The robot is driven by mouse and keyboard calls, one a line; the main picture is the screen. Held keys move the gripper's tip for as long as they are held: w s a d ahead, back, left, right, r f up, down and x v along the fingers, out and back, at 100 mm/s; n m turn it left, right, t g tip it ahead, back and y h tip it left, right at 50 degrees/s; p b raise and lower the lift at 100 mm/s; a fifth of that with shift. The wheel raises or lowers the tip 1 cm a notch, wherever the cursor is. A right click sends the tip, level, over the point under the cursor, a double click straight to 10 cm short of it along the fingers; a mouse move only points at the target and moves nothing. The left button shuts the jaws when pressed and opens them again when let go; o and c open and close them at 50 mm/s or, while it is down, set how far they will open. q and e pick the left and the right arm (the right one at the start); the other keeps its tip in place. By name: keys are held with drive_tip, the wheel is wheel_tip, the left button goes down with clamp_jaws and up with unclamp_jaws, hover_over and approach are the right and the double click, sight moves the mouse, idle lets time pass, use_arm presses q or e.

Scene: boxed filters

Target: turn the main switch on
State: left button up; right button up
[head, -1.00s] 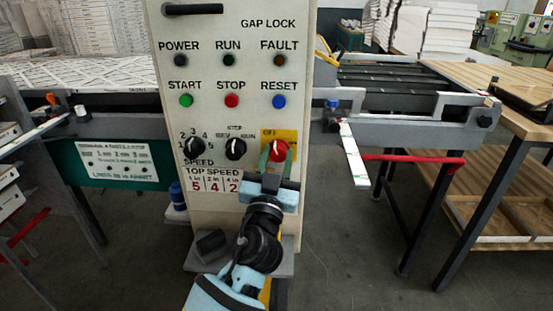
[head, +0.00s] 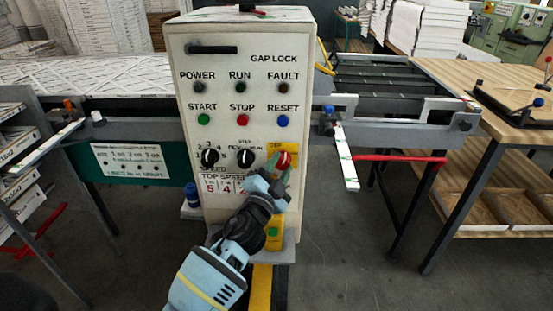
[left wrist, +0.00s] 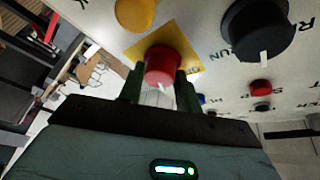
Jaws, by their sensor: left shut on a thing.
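The main switch is a red round knob (head: 284,159) on a yellow plate (head: 269,156), low on the right of the control panel's front. My left gripper (head: 276,170) reaches it from the lower left, its two green fingers around the knob. In the left wrist view the red knob (left wrist: 162,64) sits between the fingertips (left wrist: 159,82), with a white mark on its lower side. The gripper is shut on it. The plate's lettering is partly hidden, so I cannot read the knob's setting. The POWER lamp (head: 200,88) looks dark. My right gripper is not in view.
The black mode knob (head: 245,158) and speed knob (head: 210,158) sit left of the switch. START (head: 204,119), STOP (head: 243,119) and RESET (head: 283,121) buttons are above. A yellow box with a green button (head: 273,231) is below. A red bar (head: 400,157) projects at right.

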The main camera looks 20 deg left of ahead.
use_arm(q)
drive_tip(key=r+m+p, duration=0.1)
drive_tip(key=m, duration=0.1)
drive_tip(key=m+g+h+p, duration=0.1)
drive_tip(key=m+p, duration=0.1)
drive_tip(key=shift+a+r, duration=0.1)
drive_tip(key=shift+r, duration=0.25)
drive_tip(key=shift+m+g+p, duration=0.3)
drive_tip(key=shift+m+g, duration=0.1)
drive_tip(key=shift+m, duration=0.1)
drive_tip(key=shift+f+m+g, duration=0.35)
drive_tip(key=shift+m+g, duration=0.15)
drive_tip(key=shift+m, duration=0.6)
drive_tip(key=shift+f+m+g+y, duration=0.1)
drive_tip(key=shift+m+g+y, duration=0.25)
drive_tip(key=shift+m, duration=0.75)
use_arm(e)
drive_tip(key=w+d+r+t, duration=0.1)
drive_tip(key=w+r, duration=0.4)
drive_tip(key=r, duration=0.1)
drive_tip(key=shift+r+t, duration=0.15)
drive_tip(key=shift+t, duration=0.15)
use_arm(q)
drive_tip(key=o, duration=1)
drive_tip(key=shift+f, duration=0.1)
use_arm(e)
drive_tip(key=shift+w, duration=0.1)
